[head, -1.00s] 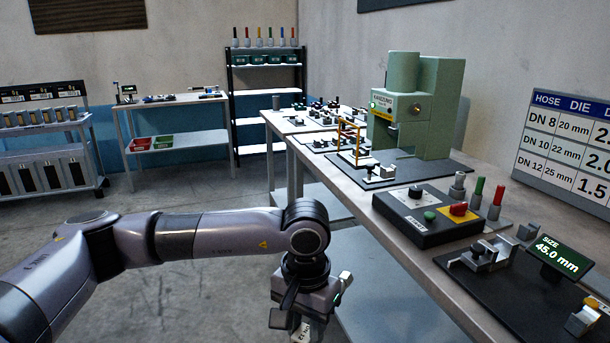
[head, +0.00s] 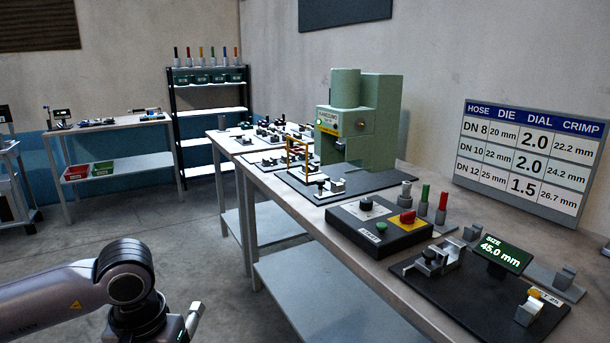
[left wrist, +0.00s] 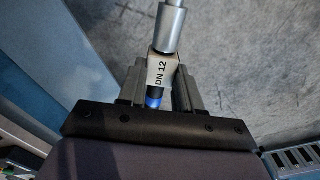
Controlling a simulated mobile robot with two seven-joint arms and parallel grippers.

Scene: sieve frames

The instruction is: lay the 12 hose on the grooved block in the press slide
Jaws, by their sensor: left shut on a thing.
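The DN 12 hose (left wrist: 162,70) is a pale piece with a "DN 12" label, a silver metal rod above and a blue band below. My left gripper (left wrist: 158,88) is shut on it in the left wrist view. In the head view a pale metal end (head: 194,318) shows beside my left wrist at the bottom edge; the fingers are out of frame there. The green press (head: 355,120) stands on the bench, well right of and beyond my left arm. A small metal fixture (head: 331,187) sits before it; I cannot make out a groove. My right gripper is not in view.
A black control box (head: 380,228) with buttons and a gauge stand with a "45.0 mm" display (head: 493,254) occupy the near bench (head: 300,212). A yellow guard frame (head: 297,155) stands left of the press. Floor (head: 225,270) between my arm and the bench is clear.

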